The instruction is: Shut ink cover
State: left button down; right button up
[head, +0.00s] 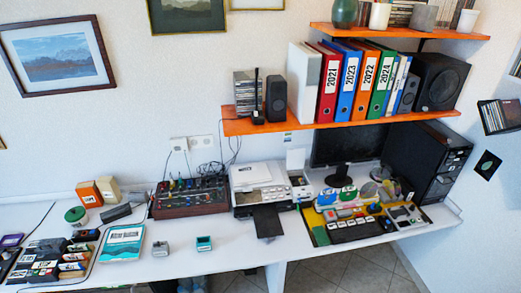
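No part labelled as an ink cover can be made out at this size. A white printer (258,180) stands on the desk right of the middle, with a dark flat panel (267,221) sticking out at its front. I cannot tell whether a lid on it is raised. Two small boxes sit near the desk's front edge: a grey one (160,249) and a teal one (204,243). Whether either has an open lid is too small to tell. Neither of my grippers is in view.
A mixer with knobs and cables (191,196) stands left of the printer. A cluttered mat (320,236), a monitor (348,146) and a black computer tower (428,162) are at the right. Orange shelves (340,123) hang above. The white desk (225,262) is clear near its front middle.

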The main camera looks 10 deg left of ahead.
aim_at(295, 158)
jog(key=u, duration=0.6)
jog(key=i, duration=1.25)
jog(key=z, duration=0.25)
